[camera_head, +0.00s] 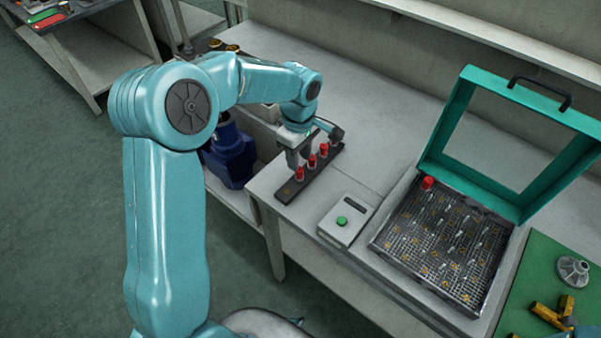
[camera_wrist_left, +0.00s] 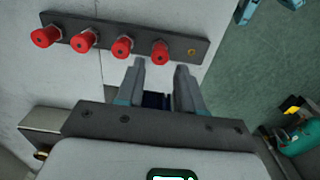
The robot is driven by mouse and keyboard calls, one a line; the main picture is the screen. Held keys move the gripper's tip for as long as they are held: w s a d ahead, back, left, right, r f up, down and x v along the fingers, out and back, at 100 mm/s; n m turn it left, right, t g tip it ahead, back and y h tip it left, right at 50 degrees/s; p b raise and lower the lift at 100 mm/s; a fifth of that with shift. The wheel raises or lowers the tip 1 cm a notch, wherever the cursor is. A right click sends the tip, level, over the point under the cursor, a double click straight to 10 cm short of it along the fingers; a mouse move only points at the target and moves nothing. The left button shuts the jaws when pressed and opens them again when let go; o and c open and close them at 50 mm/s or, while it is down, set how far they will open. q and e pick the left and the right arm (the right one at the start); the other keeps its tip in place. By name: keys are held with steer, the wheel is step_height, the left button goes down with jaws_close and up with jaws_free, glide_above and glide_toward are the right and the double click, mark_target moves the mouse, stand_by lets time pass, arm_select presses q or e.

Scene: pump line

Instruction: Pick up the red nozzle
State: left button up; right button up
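Several red nozzles stand in a row on a dark rack (camera_head: 285,193) near the bench's left edge. The wrist view shows the same rack (camera_wrist_left: 202,47), with a bare brass-coloured hole at its right end. The red nozzle closest to that hole (camera_wrist_left: 160,52) lies just beyond the gap between my left gripper's fingertips. My left gripper (camera_wrist_left: 160,69) is open, with nothing between its fingers. In the head view, my left gripper (camera_head: 296,158) is over the rack and partly hides it. Another red nozzle (camera_head: 427,182) is at the tray's back corner. My right gripper does not show.
A grey box with a green button (camera_head: 342,220) sits right of the rack. Beyond it are a mesh-bottomed tray (camera_head: 375,243) and an upright teal frame (camera_head: 447,118). A green mat (camera_head: 522,290) holds brass parts. A blue pump (camera_head: 231,158) stands left of the rack.

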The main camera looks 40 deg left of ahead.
mark_target(300, 170)
arm_select(q)
steer(key=shift+s+f, duration=0.3)
steer(key=shift+f, duration=0.2)
steer(key=f, duration=0.4)
steer(key=shift+w+d+p, duration=0.25)
steer(key=shift+w+p, duration=0.05)
steer(key=shift+p, duration=0.1)
steer(key=shift+s+a+f, duration=0.1)
steer(key=shift+f, duration=0.4)
jaws_close()
